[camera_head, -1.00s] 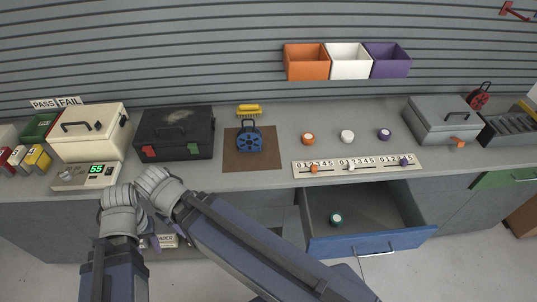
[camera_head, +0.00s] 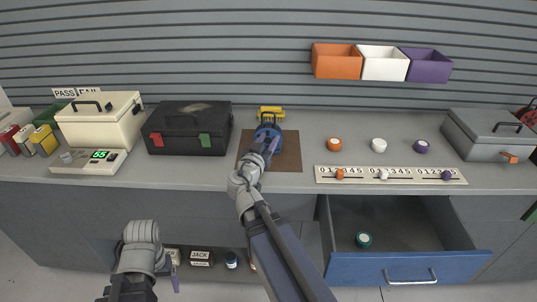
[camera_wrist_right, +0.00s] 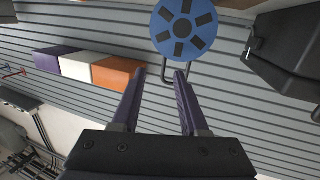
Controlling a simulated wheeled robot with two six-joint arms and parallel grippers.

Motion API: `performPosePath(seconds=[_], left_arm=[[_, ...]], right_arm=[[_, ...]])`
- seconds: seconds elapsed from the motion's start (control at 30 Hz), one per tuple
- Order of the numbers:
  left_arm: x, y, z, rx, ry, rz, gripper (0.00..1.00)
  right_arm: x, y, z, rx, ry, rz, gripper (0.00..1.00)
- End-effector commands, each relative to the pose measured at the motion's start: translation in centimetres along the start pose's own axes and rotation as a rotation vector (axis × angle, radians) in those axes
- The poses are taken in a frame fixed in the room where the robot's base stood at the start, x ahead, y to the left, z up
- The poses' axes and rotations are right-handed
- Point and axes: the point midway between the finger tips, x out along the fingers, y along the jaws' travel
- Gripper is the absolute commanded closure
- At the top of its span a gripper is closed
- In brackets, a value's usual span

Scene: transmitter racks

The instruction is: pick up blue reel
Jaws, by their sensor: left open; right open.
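The blue reel (camera_head: 274,130) stands on a brown mat (camera_head: 290,164) on the worktop, partly hidden by my right gripper. It has a dark carrying handle on top. My right gripper (camera_head: 267,146) is open, directly in front of the reel. In the right wrist view the round blue face of the reel (camera_wrist_right: 184,28) is at the top, with its dark handle at the fingertips of my right gripper (camera_wrist_right: 172,74). I cannot tell whether the fingers straddle the handle; they are not closed on it. My left gripper (camera_head: 172,274) is open and empty, low in front of the cabinet.
A yellow item (camera_head: 271,112) sits behind the reel. A black toolbox (camera_head: 190,130) stands left of the mat. Orange, white and purple knobs and a numbered slider strip (camera_head: 391,175) are to the right.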

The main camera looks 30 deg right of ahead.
Motion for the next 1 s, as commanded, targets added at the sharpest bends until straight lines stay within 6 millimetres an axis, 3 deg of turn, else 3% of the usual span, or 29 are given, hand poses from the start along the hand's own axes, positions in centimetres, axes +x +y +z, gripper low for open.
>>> performPosePath(seconds=[0.03, 0.1, 0.43, 0.8, 1.0], left_arm=[[1.1, 0.1, -0.1, 0.000, 0.000, 0.000, 0.18], [1.4, 0.1, -0.1, 0.000, 0.000, 0.000, 0.18], [1.4, 0.1, -0.1, 0.000, 0.000, 0.000, 0.18], [1.4, 0.1, -0.1, 0.000, 0.000, 0.000, 0.18], [1.4, 0.1, -0.1, 0.000, 0.000, 0.000, 0.18]], right_arm=[[0.5, 0.2, 0.5, 0.013, 0.028, -0.008, 0.56], [0.8, 0.2, 0.2, 0.026, 0.056, -0.022, 0.56], [1.7, 0.1, -0.4, 0.037, 0.076, -0.032, 0.56], [7.3, -0.2, -0.8, 0.037, 0.075, -0.030, 0.56], [7.9, -0.1, -0.8, 0.036, 0.075, -0.032, 0.56]])
